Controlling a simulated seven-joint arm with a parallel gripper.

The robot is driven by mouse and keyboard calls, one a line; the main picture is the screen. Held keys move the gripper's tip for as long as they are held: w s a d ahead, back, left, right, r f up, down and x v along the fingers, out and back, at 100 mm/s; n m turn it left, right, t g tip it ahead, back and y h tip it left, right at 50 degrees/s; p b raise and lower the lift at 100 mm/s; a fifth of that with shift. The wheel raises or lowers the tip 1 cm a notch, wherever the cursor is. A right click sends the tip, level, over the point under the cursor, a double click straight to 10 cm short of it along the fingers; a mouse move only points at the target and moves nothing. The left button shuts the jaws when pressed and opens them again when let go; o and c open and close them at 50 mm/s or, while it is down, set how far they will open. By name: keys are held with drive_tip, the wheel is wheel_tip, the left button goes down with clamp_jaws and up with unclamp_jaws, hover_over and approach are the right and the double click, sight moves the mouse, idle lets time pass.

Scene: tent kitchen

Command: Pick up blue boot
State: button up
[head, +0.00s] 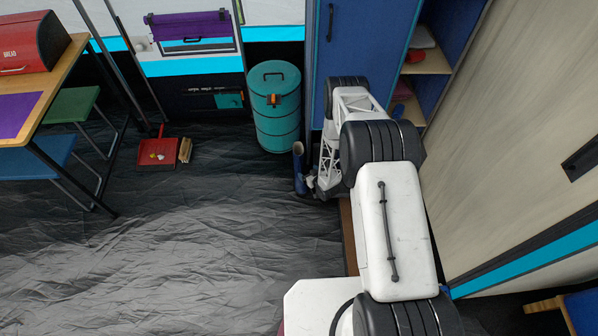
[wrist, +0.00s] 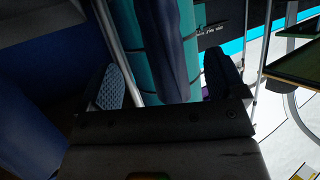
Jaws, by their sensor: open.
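The blue boot (head: 298,163) stands upright on the floor in the head view, at the foot of the blue cabinet and just right of the teal drum. My gripper (head: 311,183) is low beside it, partly hidden by my own arm. In the wrist view the dark blue boot shaft (wrist: 162,45) runs between the two spread fingers of my gripper (wrist: 165,75). The boot's lower part is hidden behind the gripper body.
The teal drum (head: 274,110) stands close to the boot's left. The blue cabinet (head: 350,45) with open shelves (head: 428,62) is behind my arm. A red dustpan (head: 156,153) and brush (head: 185,150) lie farther left. The dark floor sheet (head: 190,240) in front is clear.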

sight(301, 167)
drive_tip(key=shift+x, duration=1.3)
drive_tip(key=shift+w+a+f, duration=0.1)
drive_tip(key=shift+x, duration=2.45)
drive_tip(key=shift+f, duration=0.1)
drive_tip(key=c, duration=1.5)
drive_tip(key=shift+c, duration=0.2)
